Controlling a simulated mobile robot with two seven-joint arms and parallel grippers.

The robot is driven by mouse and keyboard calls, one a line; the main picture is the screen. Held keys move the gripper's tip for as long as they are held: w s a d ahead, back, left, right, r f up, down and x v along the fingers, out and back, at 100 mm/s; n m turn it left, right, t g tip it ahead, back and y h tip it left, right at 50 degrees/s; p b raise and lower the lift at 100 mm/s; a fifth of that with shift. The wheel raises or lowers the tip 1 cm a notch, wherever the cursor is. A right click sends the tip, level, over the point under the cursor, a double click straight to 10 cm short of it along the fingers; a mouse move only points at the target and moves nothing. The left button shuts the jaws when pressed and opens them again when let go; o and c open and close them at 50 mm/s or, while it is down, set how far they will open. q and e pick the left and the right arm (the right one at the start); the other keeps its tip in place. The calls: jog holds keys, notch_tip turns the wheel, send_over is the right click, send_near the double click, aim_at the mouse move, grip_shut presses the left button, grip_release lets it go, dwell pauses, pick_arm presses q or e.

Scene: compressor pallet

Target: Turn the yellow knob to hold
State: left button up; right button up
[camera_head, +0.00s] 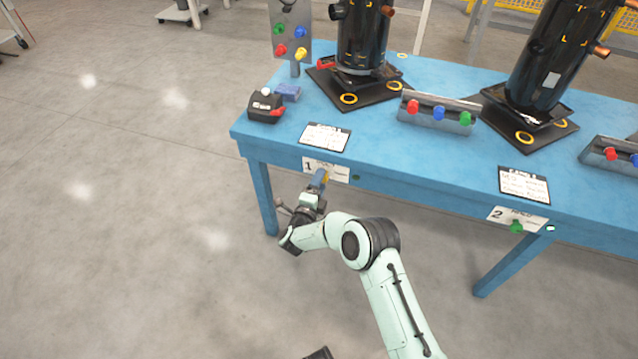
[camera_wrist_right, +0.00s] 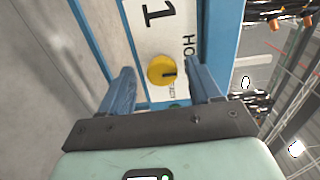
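The yellow knob (camera_wrist_right: 160,70) is round, with a black mark pointing right in the right wrist view. It sits on a white panel (camera_wrist_right: 150,28) bearing a large 1 and partly hidden lettering beginning "HO". In the head view this panel is on the front edge of the blue table (camera_head: 400,187), and the knob is mostly hidden by my right gripper (camera_head: 319,181). My right gripper is open, its two blue fingers on either side of the knob. Whether they touch the knob I cannot tell.
A second panel (camera_head: 505,214) with a green knob (camera_head: 516,227) is further right on the table edge. On top stand black compressors (camera_head: 362,40), button bars (camera_head: 440,118), instruction sheets (camera_head: 325,137) and a black box (camera_head: 262,107).

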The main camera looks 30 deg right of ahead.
jog(key=shift+r, duration=0.1)
pick_arm(q)
jog(key=shift+t, duration=0.3)
jog(key=r+p, duration=0.1)
jog(key=d+r+p, duration=0.1)
jog(key=r, duration=0.1)
jog(key=w+r+p, duration=0.1)
jog(key=shift+w+d+r, duration=0.1)
jog(key=shift+d+r, duration=0.1)
jog(key=shift+d, duration=0.1)
pick_arm(e)
jog(key=v, duration=1.3)
jog(key=shift+s, duration=0.15)
